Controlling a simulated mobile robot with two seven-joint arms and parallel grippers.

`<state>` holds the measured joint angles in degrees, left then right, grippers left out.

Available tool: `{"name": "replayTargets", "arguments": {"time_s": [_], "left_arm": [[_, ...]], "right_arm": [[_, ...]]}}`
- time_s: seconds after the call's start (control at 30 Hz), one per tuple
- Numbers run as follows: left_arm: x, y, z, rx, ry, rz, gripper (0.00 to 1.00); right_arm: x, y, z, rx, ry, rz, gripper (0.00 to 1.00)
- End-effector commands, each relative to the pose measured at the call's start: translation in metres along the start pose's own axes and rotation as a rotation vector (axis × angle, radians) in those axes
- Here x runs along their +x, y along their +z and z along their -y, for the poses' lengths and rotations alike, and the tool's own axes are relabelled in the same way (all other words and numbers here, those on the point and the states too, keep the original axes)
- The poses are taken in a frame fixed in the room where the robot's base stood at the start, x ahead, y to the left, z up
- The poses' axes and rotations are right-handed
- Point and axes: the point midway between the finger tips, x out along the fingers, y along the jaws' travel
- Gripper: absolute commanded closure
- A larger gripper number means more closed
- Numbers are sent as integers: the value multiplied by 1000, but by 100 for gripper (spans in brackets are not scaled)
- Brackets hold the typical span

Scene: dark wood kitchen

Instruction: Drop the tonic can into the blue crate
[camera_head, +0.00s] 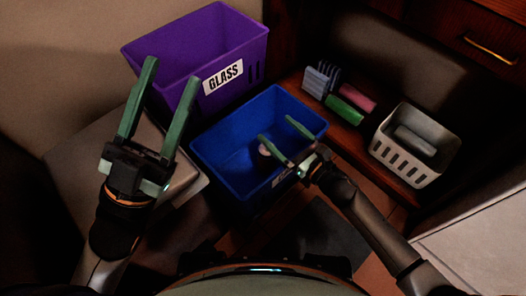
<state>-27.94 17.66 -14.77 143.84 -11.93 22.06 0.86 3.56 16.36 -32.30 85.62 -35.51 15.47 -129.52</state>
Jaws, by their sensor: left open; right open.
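The blue crate (221,130) stands open at the middle, with part of a label on its near side. A small pale pinkish round thing (264,151) shows inside it beside one finger of my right gripper; it may be the tonic can, but it is too small and partly hidden to tell. My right gripper (275,128) is open, its green fingers over the crate's opening, and nothing is between the fingertips. My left gripper (172,70) is open and empty, its fingers in front of the purple crate.
A purple crate (239,48) labelled GLASS stands behind the blue one. To the right, a low wooden ledge holds a green item (345,109), a pink item (357,97), a blue-grey rack (319,80) and a grey slotted basket (413,147) with a grey item inside.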

Motion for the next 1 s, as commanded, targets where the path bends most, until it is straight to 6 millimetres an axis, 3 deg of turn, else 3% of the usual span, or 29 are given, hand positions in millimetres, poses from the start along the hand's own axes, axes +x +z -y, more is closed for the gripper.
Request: {"name": "replayTargets", "arguments": {"time_s": [0.3,0.5,1.0], "left_arm": [[10,-12,7,-9,-8,-10,50],[13,-15,10,-10,-11,-12,50],[13,-15,10,-10,-6,-12,50]], "right_arm": [[-67,1,0,0,-2,-4,0],[-93,1,0,0,-1,-1,0],[-101,0,0,-2,0,0,0]]}}
